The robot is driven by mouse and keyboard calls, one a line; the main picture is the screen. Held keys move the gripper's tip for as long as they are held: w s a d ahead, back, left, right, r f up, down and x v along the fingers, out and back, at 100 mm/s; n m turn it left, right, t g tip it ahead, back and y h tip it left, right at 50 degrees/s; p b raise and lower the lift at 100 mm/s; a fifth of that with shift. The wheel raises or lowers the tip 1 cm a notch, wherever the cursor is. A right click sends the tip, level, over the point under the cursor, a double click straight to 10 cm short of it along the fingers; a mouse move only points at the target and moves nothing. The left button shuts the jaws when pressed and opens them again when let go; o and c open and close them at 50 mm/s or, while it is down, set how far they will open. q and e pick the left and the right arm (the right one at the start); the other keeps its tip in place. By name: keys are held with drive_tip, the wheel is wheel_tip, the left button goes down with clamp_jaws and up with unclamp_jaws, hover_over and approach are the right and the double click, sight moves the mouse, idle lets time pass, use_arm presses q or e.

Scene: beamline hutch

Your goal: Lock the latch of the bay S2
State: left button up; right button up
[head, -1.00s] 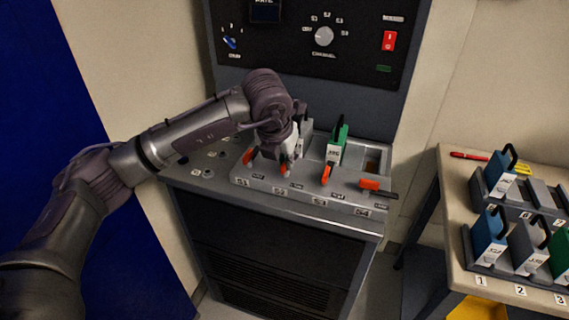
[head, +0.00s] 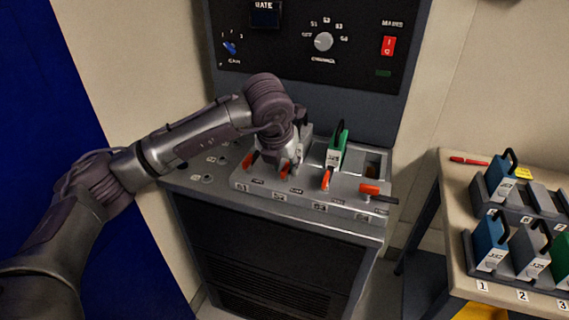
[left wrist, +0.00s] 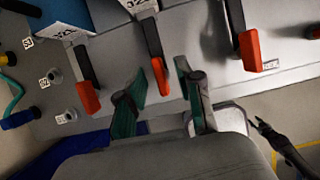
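The bay S2 latch (head: 284,171) is a dark lever with an orange tip on the grey sloped bench, pointing toward the front edge. In the left wrist view the S2 latch (left wrist: 158,70) lies between and just ahead of my left gripper's fingers. My left gripper (head: 287,160) is open over S2 and hides part of that bay. In the left wrist view its green-padded fingers (left wrist: 161,88) stand apart, with no clear contact on the lever. A module labelled 325 (left wrist: 139,6) sits behind the latch.
A green module (head: 337,148) stands in S3. A control panel (head: 325,40) rises behind. A side table (head: 455,200) holds module racks at right.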

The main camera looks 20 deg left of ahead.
use_arm(q)
drive_tip(key=shift+r, duration=0.1)
drive_tip(key=v, duration=1.2)
